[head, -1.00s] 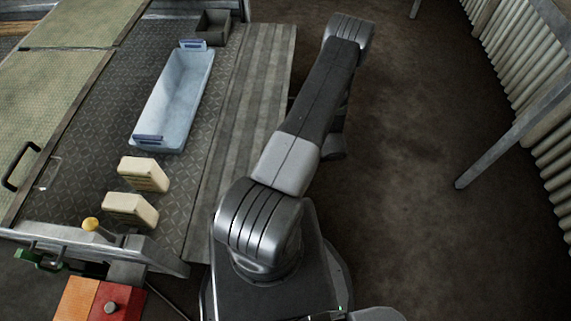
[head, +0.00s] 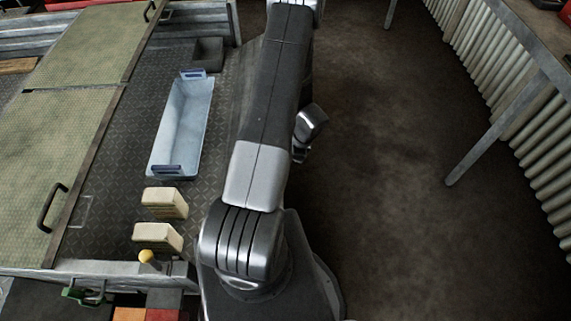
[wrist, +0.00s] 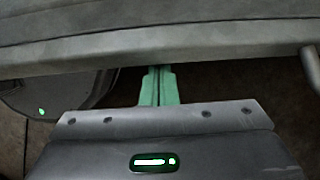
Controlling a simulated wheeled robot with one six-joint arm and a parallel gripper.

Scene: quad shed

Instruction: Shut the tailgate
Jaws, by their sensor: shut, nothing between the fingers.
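The tailgate (head: 236,108) is a grey ribbed panel along the right edge of the trailer bed in the head view. My arm hides much of it, so its exact angle is hard to tell. In the wrist view a broad grey panel, which looks like the tailgate (wrist: 150,50), crosses the top of the picture. My gripper (wrist: 160,72) is shut and empty, with its green fingers pointing at the panel's lower edge. Its tips meet that edge in the picture; I cannot tell whether they touch. The fingers are hidden in the head view.
On the bed stand a pale blue bin (head: 182,125), two cream blocks (head: 164,203) and a dark box (head: 207,54). A yellow knob (head: 146,256) is at the near corner. A metal leg (head: 490,145) stands right; the floor (head: 370,190) between is clear.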

